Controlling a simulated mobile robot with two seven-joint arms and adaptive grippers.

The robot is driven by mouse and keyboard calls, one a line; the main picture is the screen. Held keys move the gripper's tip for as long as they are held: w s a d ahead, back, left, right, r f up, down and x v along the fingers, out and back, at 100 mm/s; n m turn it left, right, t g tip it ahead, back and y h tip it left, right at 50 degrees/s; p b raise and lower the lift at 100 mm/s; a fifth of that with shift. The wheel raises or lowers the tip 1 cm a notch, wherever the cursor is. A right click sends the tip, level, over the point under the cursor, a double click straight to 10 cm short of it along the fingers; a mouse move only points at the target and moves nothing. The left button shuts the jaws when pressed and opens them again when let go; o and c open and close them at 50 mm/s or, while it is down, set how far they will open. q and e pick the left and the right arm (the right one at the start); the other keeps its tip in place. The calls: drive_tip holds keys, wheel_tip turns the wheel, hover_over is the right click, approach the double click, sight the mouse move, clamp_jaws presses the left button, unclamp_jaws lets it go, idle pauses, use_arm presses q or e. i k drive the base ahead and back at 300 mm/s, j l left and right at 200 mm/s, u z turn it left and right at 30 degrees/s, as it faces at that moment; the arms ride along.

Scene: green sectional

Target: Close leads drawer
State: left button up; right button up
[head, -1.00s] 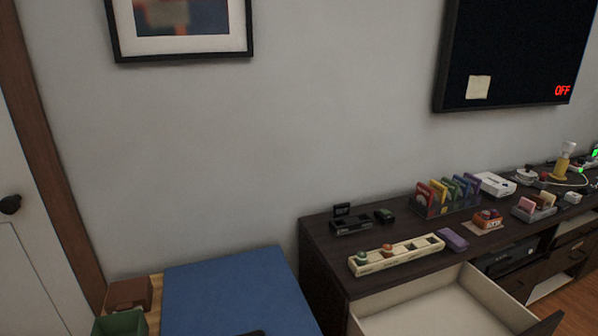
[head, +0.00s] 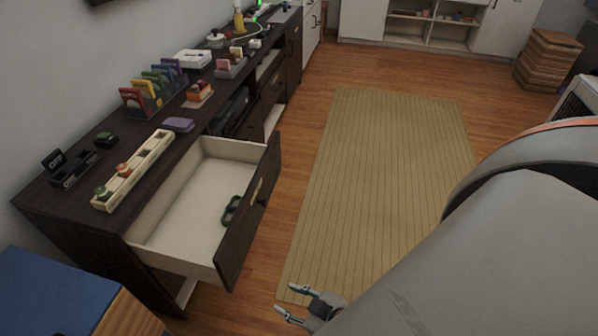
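A wide drawer (head: 185,245) stands pulled out of the dark wooden cabinet (head: 60,212). It has pale inner walls and a dark front panel (head: 250,215) with a small handle on it. A green object (head: 231,210) lies inside the drawer, close to the front panel. I cannot read any label that names the drawer. My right gripper (head: 288,301) is at the bottom middle, over the floor side of the drawer front and apart from it. Its two fingers are spread with nothing between them. My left gripper is not in view.
The cabinet top holds a cream tray (head: 133,170), a colourful rack (head: 150,92), a purple block (head: 178,125) and several small items. A blue-topped table (head: 45,290) stands at lower left. The striped rug (head: 380,170) and wooden floor beside the drawer are clear.

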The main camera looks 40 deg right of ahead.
sight(181, 230)
drive_tip(key=z, duration=0.8)
drive_tip(key=i+j+u, duration=0.25)
drive_tip(key=i, duration=0.35)
